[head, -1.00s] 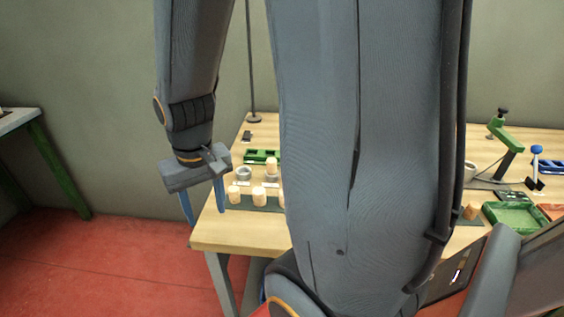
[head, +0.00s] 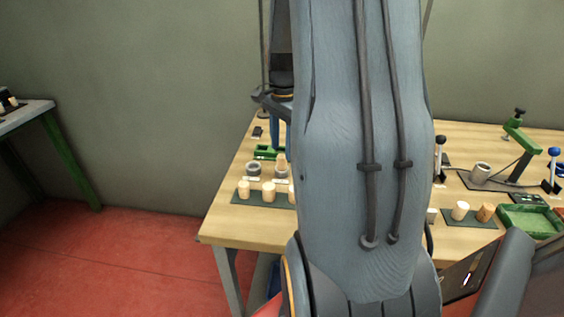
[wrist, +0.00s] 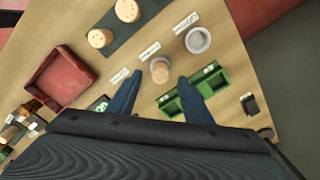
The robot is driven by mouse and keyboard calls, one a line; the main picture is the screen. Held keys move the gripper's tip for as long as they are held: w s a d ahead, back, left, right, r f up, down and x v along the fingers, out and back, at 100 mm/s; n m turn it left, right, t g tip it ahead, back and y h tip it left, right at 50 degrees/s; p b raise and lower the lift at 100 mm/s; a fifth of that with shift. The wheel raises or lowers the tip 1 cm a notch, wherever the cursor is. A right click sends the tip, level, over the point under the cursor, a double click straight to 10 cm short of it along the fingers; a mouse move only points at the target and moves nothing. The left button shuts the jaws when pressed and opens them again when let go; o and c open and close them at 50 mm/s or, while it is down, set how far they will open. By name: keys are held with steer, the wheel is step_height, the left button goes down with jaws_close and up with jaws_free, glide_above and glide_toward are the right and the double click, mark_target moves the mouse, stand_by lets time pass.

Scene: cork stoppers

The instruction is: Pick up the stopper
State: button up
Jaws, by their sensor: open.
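A pale cork stopper (wrist: 160,69) stands in a small grey cup between and just beyond my fingertips in the wrist view; it also shows in the head view (head: 281,160). My gripper (wrist: 159,79) is open and empty, its two blue fingers apart above the table. In the head view my gripper (head: 275,135) is partly hidden behind my arm. More cork stoppers stand on a dark mat: one (wrist: 127,10) and another (wrist: 100,38) in the wrist view, and several at the table's left in the head view (head: 268,191).
An empty grey cup (wrist: 198,40) stands beside the occupied one. A green compartment tray (wrist: 170,104) lies close to my right finger. A red tray (wrist: 45,88) is at the left. Further stoppers (head: 460,210), a green tray (head: 530,234) and a green-armed device (head: 521,139) are at the table's right.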

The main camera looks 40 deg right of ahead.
mark_target(282, 156)
steer(key=shift+w+f+p, duration=0.1)
steer(key=shift+f+p, duration=0.65)
steer(key=shift+f, duration=1.65)
jaws_close()
step_height(282, 156, up, 10)
steer(key=shift+d+r+b, duration=0.1)
steer(key=shift+b, duration=0.95)
